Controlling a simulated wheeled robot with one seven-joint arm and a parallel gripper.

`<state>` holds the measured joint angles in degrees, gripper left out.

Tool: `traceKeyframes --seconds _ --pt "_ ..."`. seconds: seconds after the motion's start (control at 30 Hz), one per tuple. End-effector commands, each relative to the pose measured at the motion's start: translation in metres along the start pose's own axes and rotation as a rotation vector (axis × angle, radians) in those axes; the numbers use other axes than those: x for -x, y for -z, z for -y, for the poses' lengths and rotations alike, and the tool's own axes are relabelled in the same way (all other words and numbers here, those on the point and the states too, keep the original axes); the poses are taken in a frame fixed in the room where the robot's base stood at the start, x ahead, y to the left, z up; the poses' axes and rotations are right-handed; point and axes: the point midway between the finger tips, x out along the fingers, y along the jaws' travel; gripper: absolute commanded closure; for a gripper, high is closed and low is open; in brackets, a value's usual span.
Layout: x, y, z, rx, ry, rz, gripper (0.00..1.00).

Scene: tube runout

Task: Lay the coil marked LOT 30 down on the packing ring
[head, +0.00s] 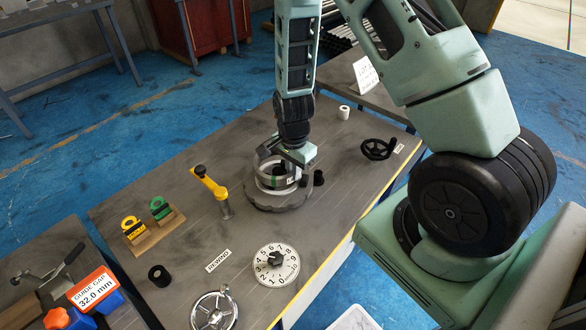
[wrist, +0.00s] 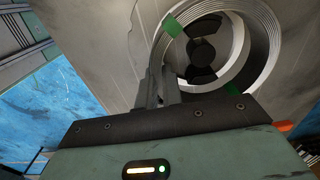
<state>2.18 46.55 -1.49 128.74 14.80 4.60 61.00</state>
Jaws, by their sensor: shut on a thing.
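A pale grey wound coil (head: 274,179) with green bands is at my gripper, over a round grey base (head: 262,203) on the bench. My gripper (head: 293,165) is shut on the coil's wall from above, at its far right side. In the wrist view the jaws (wrist: 160,88) pinch the wall of the coil (wrist: 255,22), and a dark segmented hub (wrist: 203,52) shows through its middle. I cannot tell whether the coil touches the base. No LOT 30 mark is readable, and I cannot make out which part is the packing ring.
A yellow-handled post (head: 213,187) stands left of the coil. A numbered dial (head: 276,264), a silver handwheel (head: 214,311) and a REWIND label (head: 218,261) are nearer. A black handwheel (head: 377,149) is at right.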

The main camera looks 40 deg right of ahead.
Motion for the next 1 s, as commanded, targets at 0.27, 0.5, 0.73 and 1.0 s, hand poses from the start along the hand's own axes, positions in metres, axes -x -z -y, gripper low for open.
traceKeyframes --seconds 0.27,0.5,0.73,1.0 --pt "-0.012 0.000 0.001 0.000 0.003 -0.001 1.00" --pt "-0.022 0.000 0.001 0.000 0.004 -0.001 1.00" --pt "-0.031 0.000 0.001 0.000 0.004 -0.001 1.00" --pt "-0.033 0.000 0.001 0.000 0.003 -0.001 0.67"
